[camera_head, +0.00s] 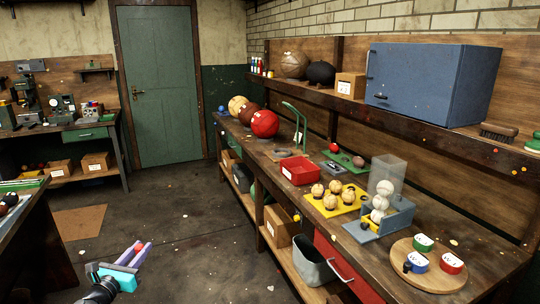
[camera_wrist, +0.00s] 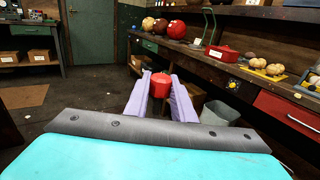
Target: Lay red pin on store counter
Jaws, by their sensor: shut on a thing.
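My gripper (camera_head: 140,250) has lilac fingers and hangs over the floor at the lower left of the head view. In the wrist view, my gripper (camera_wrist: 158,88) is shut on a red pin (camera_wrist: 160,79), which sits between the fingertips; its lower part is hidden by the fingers. The pin is hardly visible in the head view. A long wooden counter (camera_head: 465,225) runs along the right wall, apart from my gripper; I cannot tell whether it is the store counter. It also shows in the wrist view (camera_wrist: 210,62).
Another bench (camera_head: 20,235) stands at left.

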